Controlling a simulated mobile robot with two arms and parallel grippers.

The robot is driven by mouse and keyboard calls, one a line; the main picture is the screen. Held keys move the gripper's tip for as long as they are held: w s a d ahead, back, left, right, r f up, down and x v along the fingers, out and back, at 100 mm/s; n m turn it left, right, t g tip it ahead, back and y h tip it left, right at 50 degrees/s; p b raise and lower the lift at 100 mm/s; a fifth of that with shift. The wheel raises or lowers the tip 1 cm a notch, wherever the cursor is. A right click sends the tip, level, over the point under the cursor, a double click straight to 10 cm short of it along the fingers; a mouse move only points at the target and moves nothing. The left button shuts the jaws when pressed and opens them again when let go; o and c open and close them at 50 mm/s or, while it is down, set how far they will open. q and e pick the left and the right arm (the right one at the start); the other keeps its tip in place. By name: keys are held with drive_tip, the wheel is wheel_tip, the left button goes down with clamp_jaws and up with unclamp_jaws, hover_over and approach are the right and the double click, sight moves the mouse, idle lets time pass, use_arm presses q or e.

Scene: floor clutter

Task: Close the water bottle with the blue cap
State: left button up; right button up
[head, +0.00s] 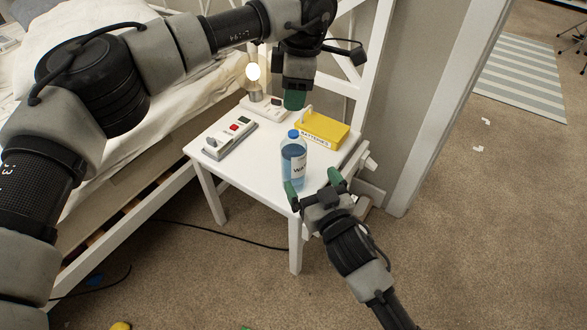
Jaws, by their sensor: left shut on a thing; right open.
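The water bottle (293,168) stands upright near the front of the small white table. It is clear with blue contents and a white label. The blue cap (293,134) shows at the top of the bottle; whether it is screwed tight I cannot tell. My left gripper (294,100) points down above and behind the bottle, with its green fingertips apart from the cap. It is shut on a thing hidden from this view. My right gripper (312,184) is open at the table's front edge, its fingers spread just in front of the bottle's lower part and not closed on it.
On the white table (235,172) are a yellow batteries box (322,131), a grey device with a red button (230,138), and a lit bulb on a base (254,80). A bed is at left, a wall at right. A dark cable crosses the carpet.

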drive_tip(key=x, duration=1)
drive_tip(key=shift+w+a, duration=0.15)
drive_tip(key=shift+w, duration=0.05)
drive_tip(key=c, duration=1.3)
use_arm(q)
hover_over(292, 136)
drive_tip(key=shift+d+f, duration=0.2)
drive_tip(key=shift+f, duration=2.3)
use_arm(e)
drive_tip(key=shift+c, duration=0.2)
use_arm(q)
drive_tip(key=shift+f, duration=0.85)
drive_tip(key=shift+f, duration=0.55)
